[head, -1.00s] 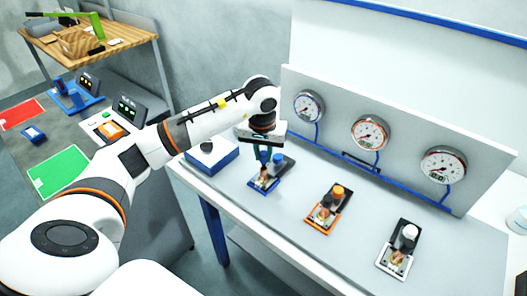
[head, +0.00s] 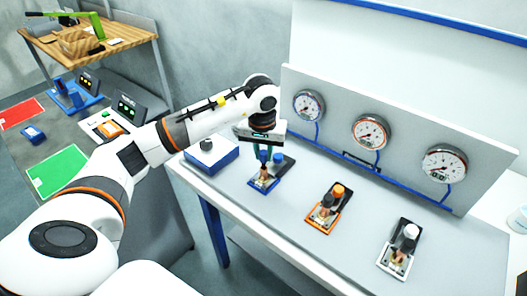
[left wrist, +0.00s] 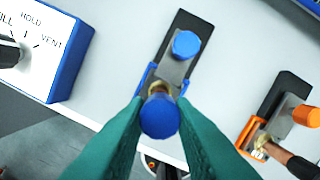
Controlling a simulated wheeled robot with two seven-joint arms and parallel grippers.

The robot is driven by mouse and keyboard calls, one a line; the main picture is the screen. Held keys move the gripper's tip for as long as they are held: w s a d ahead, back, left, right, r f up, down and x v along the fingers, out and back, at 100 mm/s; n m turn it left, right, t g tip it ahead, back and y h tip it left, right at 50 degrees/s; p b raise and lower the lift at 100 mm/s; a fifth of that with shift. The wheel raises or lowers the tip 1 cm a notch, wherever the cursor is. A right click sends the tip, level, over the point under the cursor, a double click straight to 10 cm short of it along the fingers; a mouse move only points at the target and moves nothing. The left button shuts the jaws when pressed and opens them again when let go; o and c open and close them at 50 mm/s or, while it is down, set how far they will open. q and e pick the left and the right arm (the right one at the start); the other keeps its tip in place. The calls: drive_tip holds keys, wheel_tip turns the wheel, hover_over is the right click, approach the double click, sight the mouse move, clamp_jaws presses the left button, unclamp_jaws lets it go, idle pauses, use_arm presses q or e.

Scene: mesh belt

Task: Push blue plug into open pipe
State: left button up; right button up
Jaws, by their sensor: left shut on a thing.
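My left gripper (head: 264,155) points down over the blue-framed fitting (head: 263,184), the leftmost of three on the bench. In the left wrist view its green fingers (left wrist: 160,125) are shut on the blue plug (left wrist: 160,117), one on each side. A brass pipe part (left wrist: 158,88) shows just beyond the plug, inside the blue frame. The plug covers the pipe's mouth in this view, so I cannot tell how deep it sits. A second blue round cap (left wrist: 186,44) stands on the same fitting's dark base. My right gripper is not in view.
An orange fitting (head: 324,212) and a white fitting (head: 396,260) stand to the right. A panel with three gauges (head: 369,132) stands behind. A blue-and-white box (head: 212,156) with a knob sits at the left. The bench between fittings is clear.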

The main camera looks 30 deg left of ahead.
use_arm(q)
drive_tip(key=shift+b, duration=0.45)
idle(0.8)
drive_tip(key=shift+f, duration=0.2)
drive_tip(key=shift+f+b, duration=0.35)
drive_tip(key=shift+b, duration=0.2)
drive_tip(key=shift+f+b, duration=0.9)
drive_tip(key=o, duration=1)
drive_tip(key=shift+o, duration=0.2)
drive_tip(key=shift+r, duration=0.1)
wheel_tip(320, 180, up, 12)
drive_tip(key=s+b, duration=0.1)
drive_tip(key=shift+s+d+b, duration=0.15)
drive_tip(key=shift+d+b, duration=0.1)
drive_tip(key=shift+b, duration=0.1)
